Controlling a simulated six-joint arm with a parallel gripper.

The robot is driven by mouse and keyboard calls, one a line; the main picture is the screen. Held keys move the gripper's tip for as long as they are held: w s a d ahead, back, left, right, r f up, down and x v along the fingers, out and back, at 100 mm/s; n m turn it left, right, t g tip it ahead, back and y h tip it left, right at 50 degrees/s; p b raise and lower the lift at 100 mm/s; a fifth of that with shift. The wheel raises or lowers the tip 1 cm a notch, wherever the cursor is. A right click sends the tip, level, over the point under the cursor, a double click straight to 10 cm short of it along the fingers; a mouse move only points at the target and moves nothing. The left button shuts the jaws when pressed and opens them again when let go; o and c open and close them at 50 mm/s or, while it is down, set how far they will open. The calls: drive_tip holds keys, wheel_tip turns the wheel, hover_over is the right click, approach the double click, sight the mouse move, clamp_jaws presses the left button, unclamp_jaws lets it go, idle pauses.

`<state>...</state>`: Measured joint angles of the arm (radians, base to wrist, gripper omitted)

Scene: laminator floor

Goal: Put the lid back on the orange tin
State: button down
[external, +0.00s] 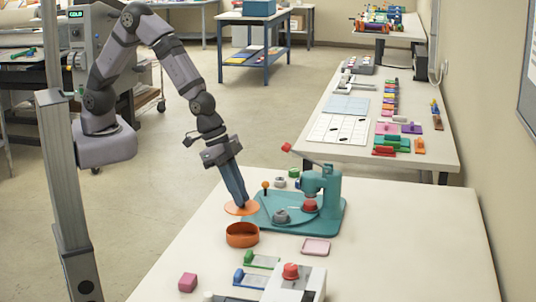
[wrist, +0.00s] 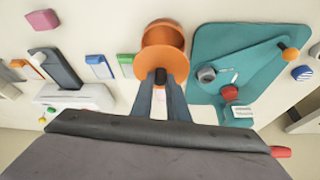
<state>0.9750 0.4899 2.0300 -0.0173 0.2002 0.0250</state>
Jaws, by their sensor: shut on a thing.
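The orange lid (external: 235,209) is a flat disc with a dark knob, and it also shows in the wrist view (wrist: 174,58). My gripper (external: 241,203) points down and is shut on the lid's knob. The open orange tin (external: 242,240) stands on the white table, nearer the external camera than the lid. In the wrist view the tin (wrist: 166,27) shows just beyond the lid, which overlaps its lower part in the picture. The lid looks off to one side of the tin. Its exact height above the table is hard to tell.
A teal press (external: 330,185) on a teal base plate stands right beside the lid. A pink tray (external: 316,247), a green-handled piece (external: 262,260), a blue-handled piece (external: 250,280) and a pink block (external: 187,283) lie nearer the camera. Table left of the tin is clear.

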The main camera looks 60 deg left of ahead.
sight(239, 213)
drive_tip(key=shift+f, duration=0.1)
drive_tip(key=shift+f+b, duration=2.5)
drive_tip(key=shift+f, duration=0.6)
drive_tip(key=shift+f, duration=0.15)
idle(0.3)
drive_tip(key=c, duration=1.2)
unclamp_jaws()
drive_tip(key=shift+o, duration=0.2)
drive_tip(key=shift+r+p, duration=2.75)
drive_tip(key=shift+r, duration=0.8)
